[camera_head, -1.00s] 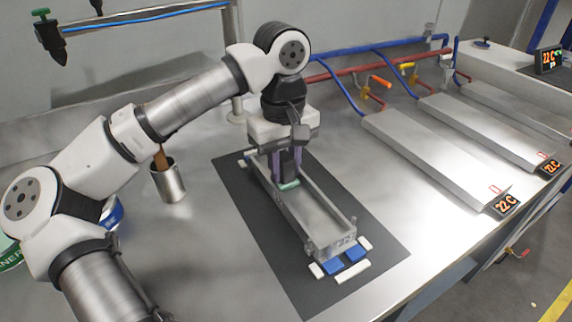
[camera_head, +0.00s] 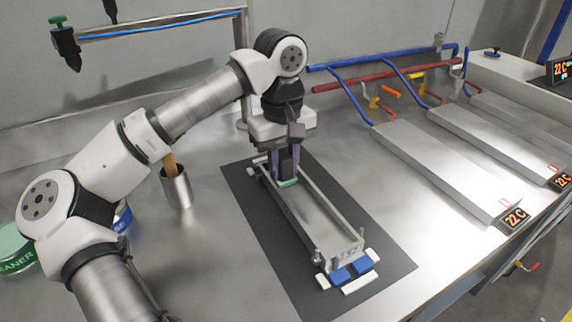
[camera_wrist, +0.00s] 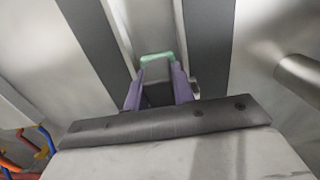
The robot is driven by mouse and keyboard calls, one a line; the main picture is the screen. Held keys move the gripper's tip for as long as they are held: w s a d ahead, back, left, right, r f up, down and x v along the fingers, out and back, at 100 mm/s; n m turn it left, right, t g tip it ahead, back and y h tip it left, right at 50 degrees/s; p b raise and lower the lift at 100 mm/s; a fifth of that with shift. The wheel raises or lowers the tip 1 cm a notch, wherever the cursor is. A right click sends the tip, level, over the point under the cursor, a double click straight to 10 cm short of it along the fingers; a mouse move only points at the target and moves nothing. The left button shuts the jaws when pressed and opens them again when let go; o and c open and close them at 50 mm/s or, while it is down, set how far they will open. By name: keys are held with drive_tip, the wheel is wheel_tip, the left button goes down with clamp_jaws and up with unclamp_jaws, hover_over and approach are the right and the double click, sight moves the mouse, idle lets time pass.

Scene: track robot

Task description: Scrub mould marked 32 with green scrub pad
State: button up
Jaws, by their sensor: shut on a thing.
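The mould (camera_head: 318,214) is a long, open metal trough lying on a dark mat, its near end facing me; I cannot read its number clearly. My gripper (camera_head: 288,176) points down inside the far part of the trough. Its purple fingers are shut on the green scrub pad (camera_head: 288,183), which is low between the trough walls. In the wrist view, the pad (camera_wrist: 157,59) shows as a pale green edge beyond the fingertips. Whether the pad touches the trough floor is hard to tell.
Blue and white blocks (camera_head: 341,275) sit at the mould's near end on the dark mat (camera_head: 385,262). A metal cup (camera_head: 177,188) with a wooden handle stands left, near tins (camera_head: 17,250). Metal plates (camera_head: 440,170) with 22 C displays lie right.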

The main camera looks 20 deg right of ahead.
drive_tip(key=shift+w+a, duration=0.15)
drive_tip(key=shift+w, duration=0.65)
drive_tip(key=shift+s, duration=0.1)
drive_tip(key=shift+s+d, duration=0.2)
drive_tip(key=shift+s, duration=0.9)
drive_tip(key=shift+s+d+r+b, duration=0.1)
drive_tip(key=shift+s+d+b, duration=0.05)
drive_tip(key=shift+s, duration=0.4)
drive_tip(key=shift+s+d+b, duration=0.1)
drive_tip(key=shift+s+b, duration=0.05)
drive_tip(key=shift+s, duration=0.4)
drive_tip(key=shift+s, duration=0.1)
drive_tip(key=shift+s+d, duration=0.2)
drive_tip(key=shift+s, duration=0.85)
